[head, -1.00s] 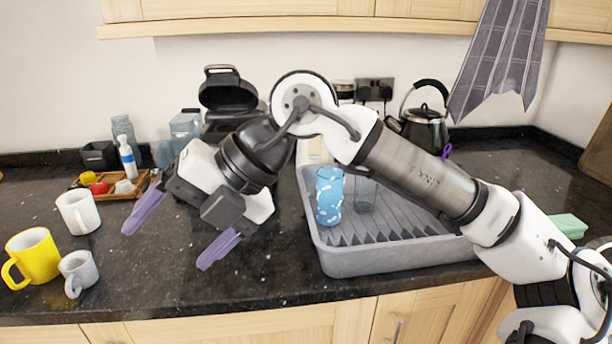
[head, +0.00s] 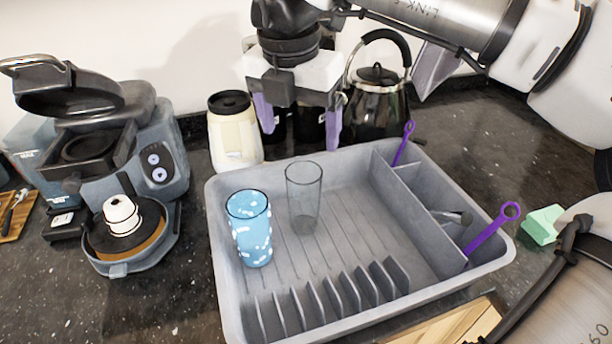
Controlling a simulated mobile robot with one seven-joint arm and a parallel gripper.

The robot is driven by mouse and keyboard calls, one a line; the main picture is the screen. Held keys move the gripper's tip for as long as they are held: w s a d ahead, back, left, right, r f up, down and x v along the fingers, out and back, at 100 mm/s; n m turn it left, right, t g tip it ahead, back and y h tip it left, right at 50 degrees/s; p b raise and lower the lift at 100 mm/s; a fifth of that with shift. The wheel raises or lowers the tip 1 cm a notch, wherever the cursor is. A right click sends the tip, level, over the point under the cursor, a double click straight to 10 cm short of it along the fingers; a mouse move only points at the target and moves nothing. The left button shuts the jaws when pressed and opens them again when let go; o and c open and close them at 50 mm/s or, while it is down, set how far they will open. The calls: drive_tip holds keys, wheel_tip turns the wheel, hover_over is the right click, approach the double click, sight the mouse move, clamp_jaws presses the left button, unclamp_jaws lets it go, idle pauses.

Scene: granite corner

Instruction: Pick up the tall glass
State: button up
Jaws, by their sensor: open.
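Two tall glasses stand upright in the grey dish rack (head: 222,285). One is a clear grey glass (head: 304,200); the other is a blue glass with white spots (head: 250,230), to its left and nearer. I cannot tell which one the task means. My gripper (head: 299,138) points down with its two purple fingers apart and nothing between them. In the picture it is just above the clear glass, over the rack's back edge. It does not visibly touch either glass.
A cream jar (head: 236,135) with a black lid and a black kettle (head: 378,95) stand behind the rack. A dark appliance (head: 120,150) with its lid raised is at the left. Purple-handled utensils (head: 490,230) stick up in the rack's right compartments. A green sponge (head: 542,224) lies to the right.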

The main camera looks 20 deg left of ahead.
sight(305, 187)
drive_tip(key=f, duration=0.2)
drive_tip(key=w+f, duration=0.1)
drive_tip(key=f, duration=0.2)
drive_tip(key=f+p, duration=0.1)
drive_tip(key=f, duration=0.2)
drive_tip(key=shift+w+d+f, duration=0.1)
drive_tip(key=shift+w+f, duration=0.05)
drive_tip(key=shift+w, duration=0.2)
drive_tip(key=shift+w+f+p, duration=0.2)
drive_tip(key=shift+f+p, duration=0.85)
drive_tip(key=shift+f, duration=1.6)
drive_tip(key=c, duration=1.2)
